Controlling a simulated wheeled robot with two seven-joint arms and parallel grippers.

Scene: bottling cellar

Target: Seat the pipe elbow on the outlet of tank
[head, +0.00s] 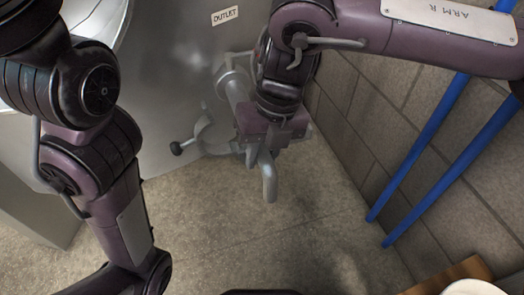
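The steel tank (170,75) fills the upper left, with an OUTLET label (225,16). Its outlet pipe (235,85) sticks out below the label and runs down behind my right gripper. My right gripper (262,150) points down beside the outlet and is shut on the grey pipe elbow (269,183), whose rounded end hangs below the fingers. The gripper hides the elbow's upper part, so I cannot tell whether elbow and outlet touch. A grey curved fitting with a black-knobbed handle (203,134) shows just left of the gripper. My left arm comes down the left side; its gripper is out of view.
A block wall (365,110) stands close on the right, with two blue pipes (425,140) slanting along it. A wooden surface (455,277) with a pale round object (473,287) shows at the bottom right. The floor (240,225) below the gripper is clear.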

